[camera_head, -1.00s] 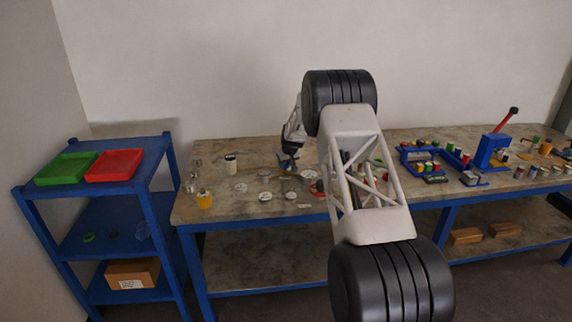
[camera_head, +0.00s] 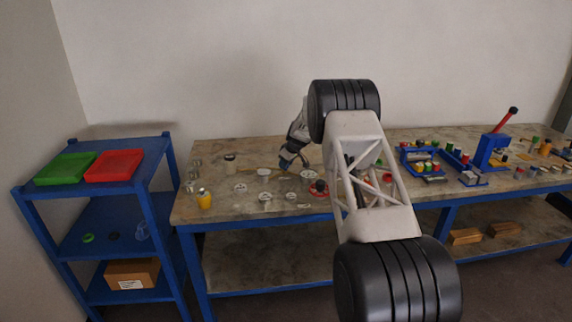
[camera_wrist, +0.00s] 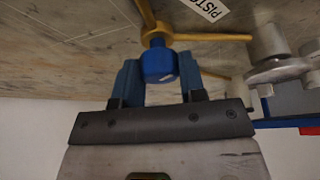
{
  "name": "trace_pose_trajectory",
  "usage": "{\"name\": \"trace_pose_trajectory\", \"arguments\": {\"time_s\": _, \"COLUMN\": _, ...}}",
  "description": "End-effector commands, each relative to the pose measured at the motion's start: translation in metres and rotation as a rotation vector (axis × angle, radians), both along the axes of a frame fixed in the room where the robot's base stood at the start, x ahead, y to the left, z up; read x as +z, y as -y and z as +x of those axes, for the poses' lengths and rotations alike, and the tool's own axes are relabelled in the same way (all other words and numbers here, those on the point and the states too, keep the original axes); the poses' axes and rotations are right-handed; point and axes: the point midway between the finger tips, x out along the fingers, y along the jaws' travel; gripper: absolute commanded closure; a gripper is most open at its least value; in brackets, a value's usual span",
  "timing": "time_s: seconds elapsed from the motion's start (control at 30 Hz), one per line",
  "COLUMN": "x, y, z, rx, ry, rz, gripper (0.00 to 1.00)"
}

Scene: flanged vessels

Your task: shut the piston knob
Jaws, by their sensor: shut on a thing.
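The blue piston knob (camera_wrist: 160,65) shows in the wrist view, on a yellow fitting (camera_wrist: 158,30) with yellow arms reaching out. A white label reading "PISTO…" (camera_wrist: 206,6) lies beside it, partly cut off. My gripper (camera_wrist: 159,74) has its two blue fingers on either side of the knob and is shut on it. In the head view my gripper (camera_head: 288,160) is low over the back middle of the bench. The knob cannot be made out there.
The bench (camera_head: 225,210) carries several round-lidded vessels in front of my gripper, a yellow jar (camera_head: 204,199) at left, and a blue press (camera_head: 488,152) at right. In the wrist view a grey flanged vessel (camera_wrist: 272,58) stands close on the right.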

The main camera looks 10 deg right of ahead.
Motion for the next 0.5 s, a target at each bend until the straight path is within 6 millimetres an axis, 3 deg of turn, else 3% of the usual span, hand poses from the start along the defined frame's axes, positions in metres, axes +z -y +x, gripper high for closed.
{"name": "trace_pose_trajectory", "arguments": {"time_s": 0.33, "x": 0.0004, "y": 0.0002, "z": 0.0002, "rx": 0.003, "ry": 0.001, "rz": -0.001, "gripper": 0.86}}
{"name": "trace_pose_trajectory", "arguments": {"time_s": 0.37, "x": 0.0004, "y": 0.0002, "z": 0.0002, "rx": 0.003, "ry": 0.001, "rz": -0.001, "gripper": 0.58}}
{"name": "trace_pose_trajectory", "arguments": {"time_s": 0.5, "x": 0.0003, "y": 0.0002, "z": 0.0001, "rx": 0.002, "ry": 0.001, "rz": -0.001, "gripper": 0.38}}
